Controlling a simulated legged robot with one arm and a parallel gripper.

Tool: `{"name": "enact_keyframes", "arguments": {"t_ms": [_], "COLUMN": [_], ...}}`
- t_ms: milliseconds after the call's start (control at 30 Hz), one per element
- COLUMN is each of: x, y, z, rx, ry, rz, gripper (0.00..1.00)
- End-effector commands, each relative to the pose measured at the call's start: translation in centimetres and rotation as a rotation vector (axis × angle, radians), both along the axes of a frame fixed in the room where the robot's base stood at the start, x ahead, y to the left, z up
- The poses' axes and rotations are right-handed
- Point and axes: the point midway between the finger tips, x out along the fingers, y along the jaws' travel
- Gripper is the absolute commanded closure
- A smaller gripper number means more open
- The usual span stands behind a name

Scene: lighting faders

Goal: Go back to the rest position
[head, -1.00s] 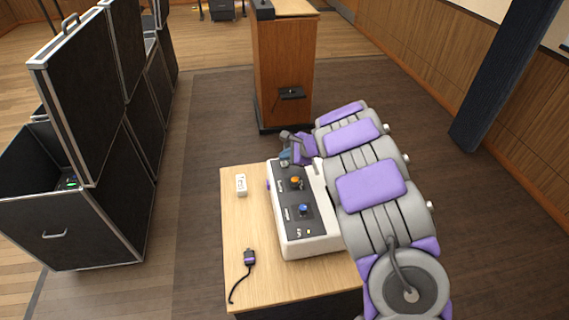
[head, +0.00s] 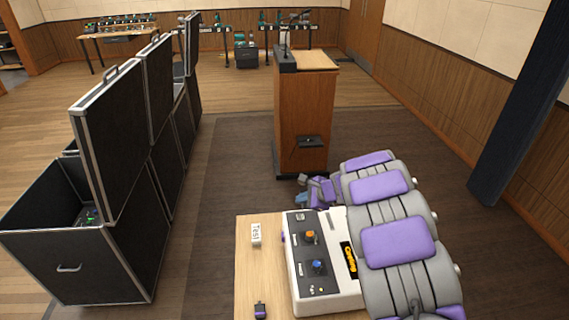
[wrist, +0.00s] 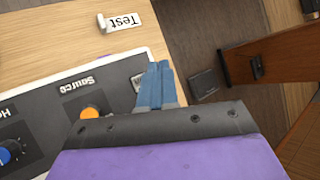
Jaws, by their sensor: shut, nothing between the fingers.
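My gripper (head: 301,200) is beyond the far end of the white control box (head: 335,303) in the head view, partly hidden by my arm. In the wrist view its blue fingers (wrist: 156,86) are together with nothing between them, in front of the box's far end. The box carries a dark panel with an orange knob (head: 310,236) and a blue knob (head: 318,267). Both knobs also show in the wrist view, the orange (wrist: 90,111) partly covered by my wrist. My arm hides the box's right side in the head view.
The box stands on a wooden table (head: 250,275) with a white "Test" block (head: 256,234) and a dark plug (head: 260,310). A wooden lectern (head: 302,110) stands beyond. Black cases (head: 105,265) line the left, a dark pillar (head: 520,110) the right. Floor between cases and table is clear.

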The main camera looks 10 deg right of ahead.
Motion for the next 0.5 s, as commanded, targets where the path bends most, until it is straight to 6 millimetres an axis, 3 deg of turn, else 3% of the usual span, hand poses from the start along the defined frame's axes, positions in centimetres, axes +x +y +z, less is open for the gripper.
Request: {"name": "enact_keyframes", "arguments": {"t_ms": [133,267,500], "x": [-0.7,-3.3,-11.9], "y": [0.2,1.0,3.1], "z": [0.5,2.4,6.7], "rx": [-0.019,-0.085,-0.255], "ry": [0.001,0.002,0.019], "rz": [0.024,0.110,0.378], "gripper": [1.00,1.00,1.00]}}
